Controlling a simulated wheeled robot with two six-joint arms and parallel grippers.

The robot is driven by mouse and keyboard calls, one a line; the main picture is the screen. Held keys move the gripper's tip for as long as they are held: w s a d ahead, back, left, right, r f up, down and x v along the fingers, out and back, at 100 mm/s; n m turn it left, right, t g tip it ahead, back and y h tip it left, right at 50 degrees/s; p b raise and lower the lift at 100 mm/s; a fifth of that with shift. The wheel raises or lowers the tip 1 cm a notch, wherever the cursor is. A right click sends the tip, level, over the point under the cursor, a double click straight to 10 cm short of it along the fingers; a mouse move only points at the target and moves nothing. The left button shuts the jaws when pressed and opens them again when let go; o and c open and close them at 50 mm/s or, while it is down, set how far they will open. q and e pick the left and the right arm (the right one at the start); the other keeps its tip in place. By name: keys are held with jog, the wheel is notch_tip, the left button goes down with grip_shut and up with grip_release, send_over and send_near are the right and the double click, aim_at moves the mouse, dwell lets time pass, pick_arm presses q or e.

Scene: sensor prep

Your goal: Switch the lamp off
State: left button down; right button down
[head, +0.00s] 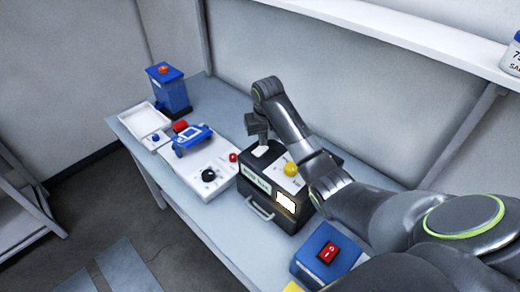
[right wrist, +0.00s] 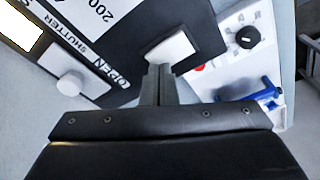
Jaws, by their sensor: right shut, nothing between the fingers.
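A black box (head: 247,189) with a handle on its front stands on the bench, and a pale window (head: 286,202) glows on it. A white block (head: 260,150) sits on its top. My right gripper (head: 258,138) is shut and empty, close to this block. In the right wrist view the shut fingers (right wrist: 159,75) are at the edge of the white block (right wrist: 172,49); I cannot tell whether they touch. A blue box with a red rocker switch (head: 328,252) stands nearer, apart from the gripper. My left gripper is not in view.
A shelf (head: 400,35) runs above the bench.

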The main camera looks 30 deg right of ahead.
jog(key=shift+f, duration=0.55)
jog(key=shift+r+p, duration=0.5)
jog(key=shift+r, duration=3.05)
jog(key=shift+f, duration=0.1)
